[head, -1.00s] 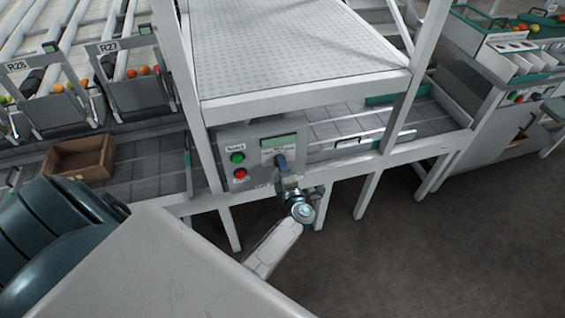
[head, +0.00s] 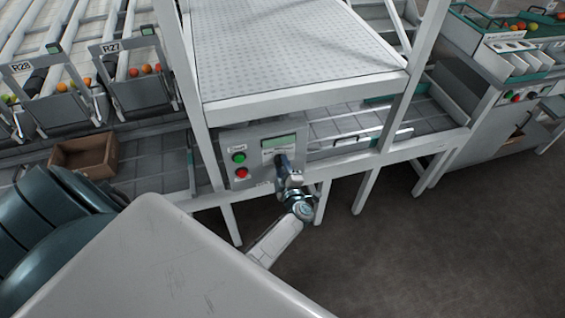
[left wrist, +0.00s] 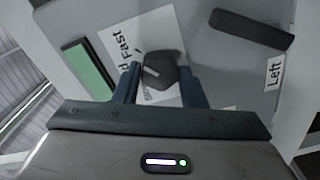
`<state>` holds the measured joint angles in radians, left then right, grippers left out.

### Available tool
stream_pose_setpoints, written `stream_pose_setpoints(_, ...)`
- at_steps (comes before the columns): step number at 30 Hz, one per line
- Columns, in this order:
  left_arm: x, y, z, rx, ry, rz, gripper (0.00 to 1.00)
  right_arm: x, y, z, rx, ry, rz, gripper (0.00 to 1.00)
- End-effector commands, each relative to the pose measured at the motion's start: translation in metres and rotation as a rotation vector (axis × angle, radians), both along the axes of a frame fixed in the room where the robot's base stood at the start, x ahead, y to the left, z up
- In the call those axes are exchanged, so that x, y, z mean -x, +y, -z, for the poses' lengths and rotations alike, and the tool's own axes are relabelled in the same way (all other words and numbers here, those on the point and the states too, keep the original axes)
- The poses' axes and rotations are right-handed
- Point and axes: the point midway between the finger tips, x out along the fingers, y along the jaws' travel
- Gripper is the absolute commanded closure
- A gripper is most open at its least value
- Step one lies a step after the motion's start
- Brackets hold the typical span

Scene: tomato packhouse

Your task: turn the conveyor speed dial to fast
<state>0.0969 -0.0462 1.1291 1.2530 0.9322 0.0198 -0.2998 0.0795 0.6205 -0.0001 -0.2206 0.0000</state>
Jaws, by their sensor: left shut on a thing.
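The speed dial (left wrist: 160,72) is a dark knob with a short white pointer line, seen in the left wrist view on a pale label sheet (left wrist: 120,42) that reads "Fast". My left gripper (left wrist: 158,84) has one blue finger on either side of the dial and is shut on it. In the head view the left gripper (head: 283,163) is at the grey control box (head: 262,170), below its green display (head: 279,143), and hides the dial. Which mark the pointer meets is too small to tell. My right gripper is not in view.
The box has a green button (head: 239,158) and a red button (head: 241,172) left of my gripper. A dark bar-shaped part (left wrist: 250,28) juts out near the dial. A white frame post (head: 196,110) stands left of the box. Open floor (head: 420,250) lies right of the arm.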

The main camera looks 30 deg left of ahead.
Motion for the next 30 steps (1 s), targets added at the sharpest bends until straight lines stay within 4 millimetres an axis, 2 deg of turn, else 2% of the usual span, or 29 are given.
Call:
stream_pose_setpoints(8,0.0,0.0,0.0,-0.003,0.002,0.0,0.86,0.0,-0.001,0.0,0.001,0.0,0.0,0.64)
stream_pose_setpoints(9,0.0,0.0,0.0,-0.002,0.001,0.0,0.55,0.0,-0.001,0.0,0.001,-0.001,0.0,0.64)
stream_pose_setpoints(11,0.0,0.0,0.0,-0.002,0.001,0.0,0.43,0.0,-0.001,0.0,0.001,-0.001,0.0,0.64)
stream_pose_setpoints(12,0.0,0.0,0.0,-0.002,0.001,0.0,0.41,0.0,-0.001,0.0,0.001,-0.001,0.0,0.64)
stream_pose_setpoints(23,0.005,-0.006,0.002,0.001,0.001,0.001,0.41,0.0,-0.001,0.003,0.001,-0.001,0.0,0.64)
stream_pose_setpoints(30,0.034,-0.04,0.004,0.004,0.001,0.0,0.41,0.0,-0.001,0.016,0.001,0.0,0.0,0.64)
